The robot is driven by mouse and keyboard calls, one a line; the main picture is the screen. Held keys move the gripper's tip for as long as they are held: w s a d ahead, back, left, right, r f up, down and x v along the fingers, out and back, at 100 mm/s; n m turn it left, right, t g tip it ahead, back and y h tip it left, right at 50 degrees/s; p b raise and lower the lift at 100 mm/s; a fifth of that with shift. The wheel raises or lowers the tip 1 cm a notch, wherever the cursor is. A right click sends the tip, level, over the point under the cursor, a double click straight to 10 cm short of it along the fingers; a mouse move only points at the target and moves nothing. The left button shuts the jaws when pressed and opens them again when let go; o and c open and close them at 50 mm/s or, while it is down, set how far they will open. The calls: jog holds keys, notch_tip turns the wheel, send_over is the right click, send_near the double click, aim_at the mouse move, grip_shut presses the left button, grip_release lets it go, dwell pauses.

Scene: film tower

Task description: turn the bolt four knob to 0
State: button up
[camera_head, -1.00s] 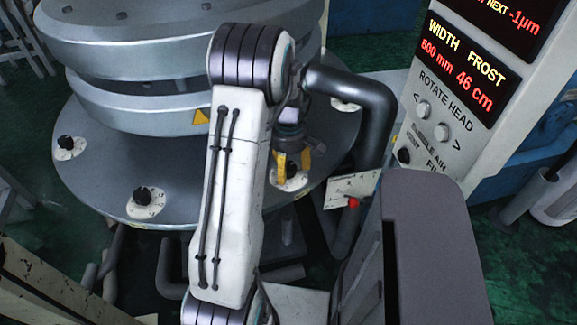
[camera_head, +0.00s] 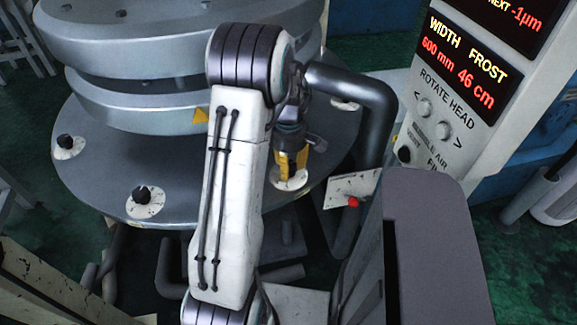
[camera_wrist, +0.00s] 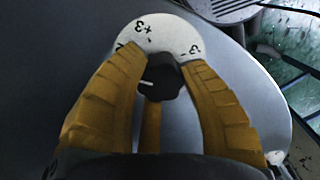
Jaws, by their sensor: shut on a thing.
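A black knob (camera_wrist: 163,84) stands on a round white dial (camera_wrist: 168,36) in the wrist view, with a short white mark on the knob's left side. The dial shows +3 at upper left and 3 with a minus at right; its near part, including any 0, is hidden by the fingers. My gripper's yellow fingers (camera_wrist: 158,78) are shut on the knob from both sides. In the head view my gripper (camera_head: 290,163) points down onto the dial (camera_head: 289,184) at the platform's front right edge, and the knob is hidden by the fingers.
Two similar black knobs (camera_head: 66,141) and (camera_head: 142,195) sit on the round grey platform (camera_head: 100,172). A thick dark pipe (camera_head: 378,120) rises right of my gripper. A control panel (camera_head: 450,95) with red and yellow readouts stands at right, and a plate with a red button (camera_head: 353,202) is nearby.

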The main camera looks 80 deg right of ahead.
jog(key=shift+f+n+b, duration=0.25)
jog(key=shift+n+b, duration=0.7)
jog(key=shift+n, duration=0.05)
jog(key=shift+r+n+b, duration=0.1)
jog(key=shift+n+b, duration=0.6)
jog(key=shift+n, duration=0.5)
jog(key=shift+a+n, duration=0.1)
jog(key=shift+n, duration=0.2)
jog(key=o, duration=1.2)
jog(key=shift+r, duration=0.1)
jog(key=r, duration=1.2)
jog(key=shift+d, duration=0.25)
